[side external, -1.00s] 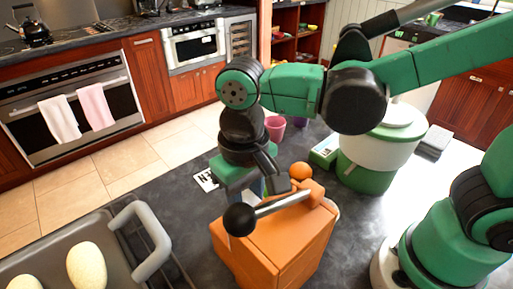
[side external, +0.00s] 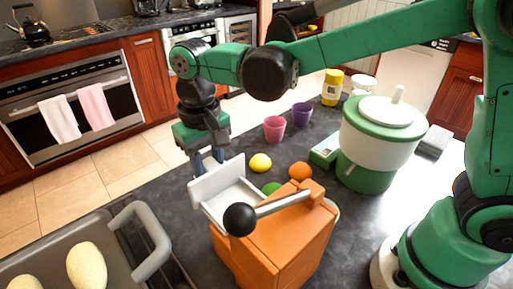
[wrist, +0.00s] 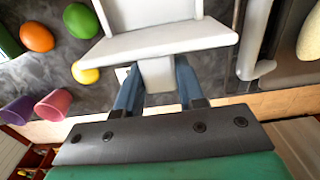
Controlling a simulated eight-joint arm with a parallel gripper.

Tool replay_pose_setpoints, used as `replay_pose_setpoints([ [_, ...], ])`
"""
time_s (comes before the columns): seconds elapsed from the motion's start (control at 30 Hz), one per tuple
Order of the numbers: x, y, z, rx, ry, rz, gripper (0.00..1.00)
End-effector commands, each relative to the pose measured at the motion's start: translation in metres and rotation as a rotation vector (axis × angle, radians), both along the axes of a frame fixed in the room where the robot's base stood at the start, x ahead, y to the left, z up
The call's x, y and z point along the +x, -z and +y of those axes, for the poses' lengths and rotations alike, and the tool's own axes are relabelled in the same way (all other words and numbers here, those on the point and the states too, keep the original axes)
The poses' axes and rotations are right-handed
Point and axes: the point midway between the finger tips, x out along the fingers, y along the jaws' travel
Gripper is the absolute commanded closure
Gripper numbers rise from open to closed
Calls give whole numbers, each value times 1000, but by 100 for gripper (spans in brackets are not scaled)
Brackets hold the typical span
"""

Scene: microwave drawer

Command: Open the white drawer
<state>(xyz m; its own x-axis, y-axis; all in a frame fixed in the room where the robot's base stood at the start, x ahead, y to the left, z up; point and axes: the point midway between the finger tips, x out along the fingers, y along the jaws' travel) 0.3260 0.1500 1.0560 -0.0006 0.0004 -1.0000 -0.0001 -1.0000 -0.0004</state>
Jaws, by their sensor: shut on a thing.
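The white drawer (side external: 226,201) sticks out of the orange cabinet (side external: 284,240) toward the upper left in the side view, and its inside shows empty. In the wrist view the drawer's front panel (wrist: 165,40) lies across the top middle, with its white handle (wrist: 158,74) below it. My gripper (side external: 208,160) is at the outer face of the drawer front. In the wrist view its two blue fingers (wrist: 158,88) stand on either side of the handle and are shut on it.
A black-knobbed lever (side external: 240,219) crosses the cabinet top. Left is a grey tray (side external: 128,236) with pale oval things. Beyond the drawer stand a yellow ball (side external: 260,163), an orange ball (side external: 300,171), a pink cup (side external: 275,129), a purple cup (side external: 302,114) and a green-white pot (side external: 380,140).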

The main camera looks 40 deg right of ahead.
Motion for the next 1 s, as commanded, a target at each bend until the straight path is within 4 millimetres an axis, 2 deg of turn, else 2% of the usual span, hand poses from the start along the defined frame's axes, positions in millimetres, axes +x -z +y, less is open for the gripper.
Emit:
replay_pose_setpoints([
  [0.07,0,0,1,2,-2,-2,100],
  [0.1,0,0,1,2,-2,-2,55],
  [0.17,0,0,1,2,-2,-2,38],
  [0.2,0,0,1,1,-2,-1,34],
  [0.57,0,-5,0,0,0,-1,34],
  [0.8,0,-36,0,0,-1,-1,34],
  [1.0,0,-54,0,1,-1,-1,34],
])
